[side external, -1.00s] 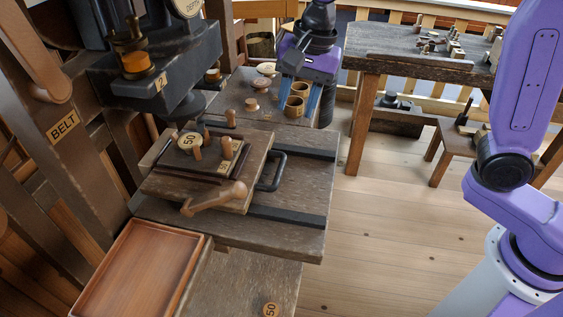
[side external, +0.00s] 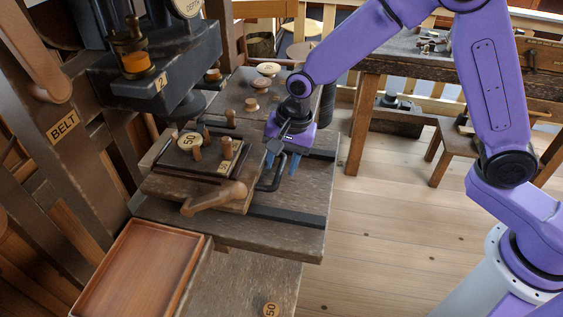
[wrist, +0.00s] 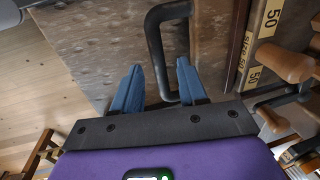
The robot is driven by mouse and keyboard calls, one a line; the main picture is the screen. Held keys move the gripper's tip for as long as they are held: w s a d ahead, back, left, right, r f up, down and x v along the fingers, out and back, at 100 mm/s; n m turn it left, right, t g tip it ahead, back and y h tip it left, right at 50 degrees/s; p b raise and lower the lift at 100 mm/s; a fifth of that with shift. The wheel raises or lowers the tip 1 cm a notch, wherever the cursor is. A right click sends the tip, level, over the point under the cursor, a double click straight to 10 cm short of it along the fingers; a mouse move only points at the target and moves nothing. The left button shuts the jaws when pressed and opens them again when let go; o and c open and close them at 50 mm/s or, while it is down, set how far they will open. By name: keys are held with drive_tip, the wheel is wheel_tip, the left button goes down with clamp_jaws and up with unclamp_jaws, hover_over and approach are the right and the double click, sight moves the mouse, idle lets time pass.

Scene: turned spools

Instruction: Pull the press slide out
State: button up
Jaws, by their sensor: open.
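The press slide (side external: 165,187) is a dark wooden board under the press head, carrying a block marked 50. A black U-shaped handle (side external: 274,182) sticks out from its right edge. My gripper (side external: 282,163) is open and pointing down at the far end of this handle. In the wrist view, the handle (wrist: 154,42) runs into the gap between the two blue fingertips of my gripper (wrist: 158,80). Its near end lies by the right finger. I cannot tell how far the fingers are above or around the bar.
Dark rails (side external: 287,217) run along the press table (side external: 285,238). An empty reddish tray (side external: 135,270) stands at the front left. A wooden lever (side external: 215,197) juts from the slide's front. Spools and cups stand behind. The table right of the handle is clear.

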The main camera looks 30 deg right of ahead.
drive_tip(key=shift+a+f, duration=0.1)
drive_tip(key=shift+f, duration=0.3)
clamp_jaws()
drive_tip(key=s+d, duration=1.2)
drive_tip(key=shift+w, duration=0.1)
unclamp_jaws()
